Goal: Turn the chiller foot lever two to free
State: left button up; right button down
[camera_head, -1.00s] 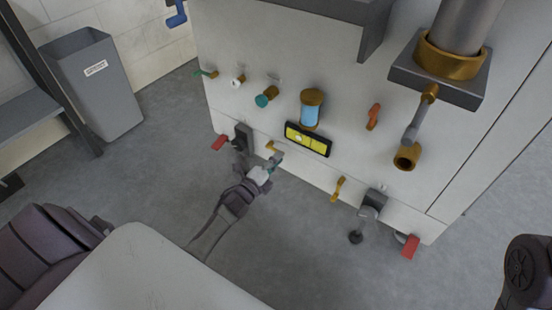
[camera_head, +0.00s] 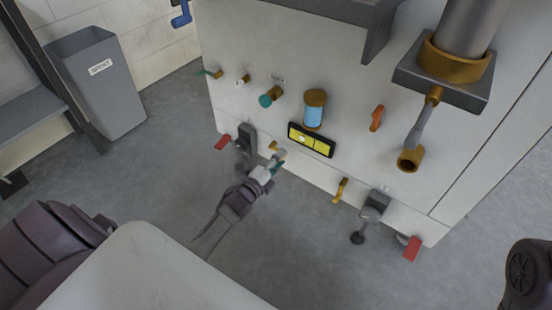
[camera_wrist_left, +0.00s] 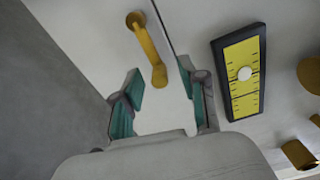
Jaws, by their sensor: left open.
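A small gold lever (camera_head: 272,147) sits low on the front of the white machine, left of the yellow panel. In the left wrist view the gold lever (camera_wrist_left: 150,50) hangs down at a slant from its round pivot. My left gripper (camera_head: 277,159) is open in front of it. In the left wrist view the lever's lower end shows between the teal-padded fingertips of my left gripper (camera_wrist_left: 160,88). I cannot tell whether they touch it. A second gold lever (camera_head: 341,190) sits farther right on the machine's lower edge. My right gripper is not in view.
The white machine (camera_head: 360,150) carries a yellow panel (camera_head: 311,139), an orange lever (camera_head: 376,118) and a gold spout (camera_head: 411,158). Red pedals (camera_head: 222,142) and (camera_head: 412,249) stick out low on it. A grey bin (camera_head: 98,88) stands at left.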

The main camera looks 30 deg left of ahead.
pick_arm(q)
jog(key=s, duration=1.2)
jog(key=shift+a, duration=0.45)
